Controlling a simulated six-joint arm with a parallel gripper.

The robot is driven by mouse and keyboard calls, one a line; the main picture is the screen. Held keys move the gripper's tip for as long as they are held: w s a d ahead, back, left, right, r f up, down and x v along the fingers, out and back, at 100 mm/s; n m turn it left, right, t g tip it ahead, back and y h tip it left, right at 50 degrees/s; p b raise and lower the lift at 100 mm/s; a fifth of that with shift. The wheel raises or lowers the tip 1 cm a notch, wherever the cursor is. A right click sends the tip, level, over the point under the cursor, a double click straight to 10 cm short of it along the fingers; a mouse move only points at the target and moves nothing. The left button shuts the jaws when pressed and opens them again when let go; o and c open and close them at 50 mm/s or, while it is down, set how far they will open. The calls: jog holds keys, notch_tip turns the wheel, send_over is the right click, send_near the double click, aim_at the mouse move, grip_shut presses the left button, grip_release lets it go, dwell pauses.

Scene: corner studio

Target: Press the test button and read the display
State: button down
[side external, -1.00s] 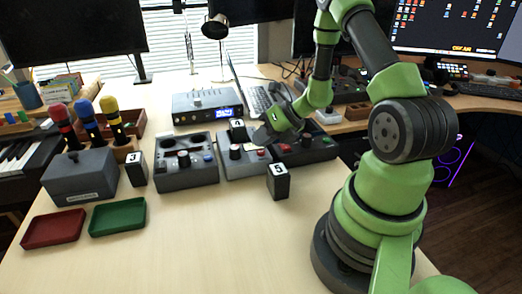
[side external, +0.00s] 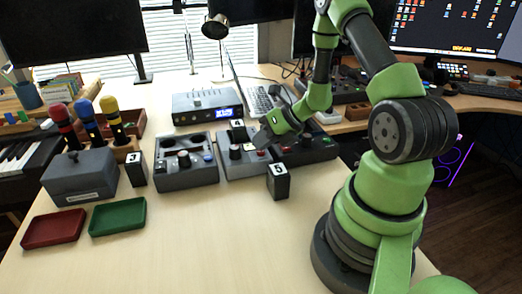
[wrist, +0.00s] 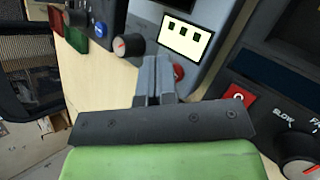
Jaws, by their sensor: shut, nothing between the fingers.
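The middle grey control box (side external: 245,168) stands on the table, with a dark knob and a red button. In the wrist view, a pale panel with three dark squares (wrist: 187,36) lies just beyond my gripper (wrist: 155,62). The red button (wrist: 180,73) is just right of my fingertips. The fingers are closed and empty; contact with the button cannot be made out. In the side view my gripper (side external: 263,138) hangs over the right part of the middle box. No label reading "test" is legible. A blue-lit display (side external: 227,113) glows on the device behind.
Control boxes stand left (side external: 187,172) and right (side external: 312,148) of the middle one. Black number blocks 3 (side external: 135,170), 4 (side external: 237,129) and 5 (side external: 278,182) stand close by. Red (side external: 53,243) and green (side external: 118,231) trays lie front left. The front table is clear.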

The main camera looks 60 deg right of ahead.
jog(key=shift+r, duration=0.35)
jog(key=shift+r, duration=3.05)
